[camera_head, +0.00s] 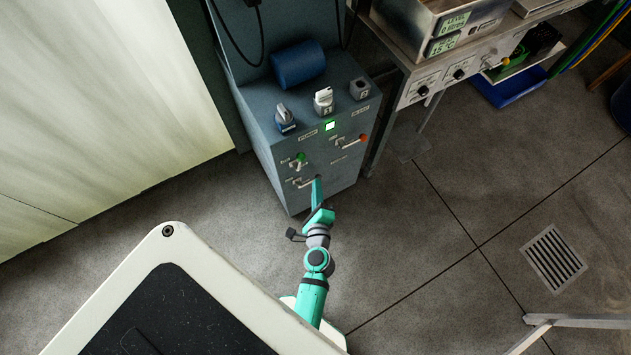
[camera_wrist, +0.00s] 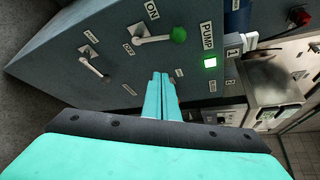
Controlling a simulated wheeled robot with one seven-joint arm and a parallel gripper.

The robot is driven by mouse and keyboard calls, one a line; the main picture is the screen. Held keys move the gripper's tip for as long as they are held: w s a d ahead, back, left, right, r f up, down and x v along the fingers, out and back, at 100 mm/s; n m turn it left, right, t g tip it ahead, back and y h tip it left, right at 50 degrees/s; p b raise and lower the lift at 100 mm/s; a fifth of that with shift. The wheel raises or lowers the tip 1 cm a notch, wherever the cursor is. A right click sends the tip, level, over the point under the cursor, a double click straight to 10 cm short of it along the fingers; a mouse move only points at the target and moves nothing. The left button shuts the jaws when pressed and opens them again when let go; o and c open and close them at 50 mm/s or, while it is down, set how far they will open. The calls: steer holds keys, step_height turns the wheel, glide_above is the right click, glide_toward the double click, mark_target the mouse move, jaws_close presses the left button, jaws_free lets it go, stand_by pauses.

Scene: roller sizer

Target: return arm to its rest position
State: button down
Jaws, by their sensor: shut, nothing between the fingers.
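My arm (camera_head: 313,290) is teal and grey and reaches out from my white base toward a blue-grey control cabinet (camera_head: 318,165). My gripper (camera_head: 316,184) is near the cabinet's front panel, close to the lower lever; I cannot tell from the head view whether it touches. In the wrist view the two teal fingers (camera_wrist: 161,82) lie together, with nothing between them. They point at the panel, below the green-knobbed lever (camera_wrist: 178,35) by the ON and PUMP labels. A second lever (camera_wrist: 93,62) is to the left.
A lit green lamp (camera_head: 330,126) and a red-knobbed lever (camera_head: 362,138) are on the cabinet. Knobs and a blue cylinder (camera_head: 298,63) sit on its top. A metal bench (camera_head: 440,75) stands right. Floor with a drain grate (camera_head: 553,258) is open at the right.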

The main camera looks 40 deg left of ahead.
steer(key=shift+v, duration=0.75)
steer(key=shift+s+a+f, duration=0.1)
steer(key=shift+s+a, duration=0.05)
steer(key=s+d+r+n+t+h, duration=0.1)
steer(key=s+d+r+n+h, duration=0.3)
steer(key=d, duration=0.5)
steer(key=s+d+r+n+t+h, duration=0.1)
steer(key=s+d+r+n+h, duration=0.15)
steer(key=s+d, duration=0.45)
steer(key=s+d+r+n+h, duration=0.1)
steer(key=s+d+r+n, duration=0.2)
steer(key=r, duration=0.4)
steer(key=s+d+r+n+t+h, duration=0.1)
steer(key=s+d+r+n, duration=0.3)
steer(key=s+r+n, duration=0.1)
steer(key=shift+d+r+n+t+h, duration=0.35)
steer(key=shift+r+n, duration=0.2)
steer(key=shift+r, duration=0.3)
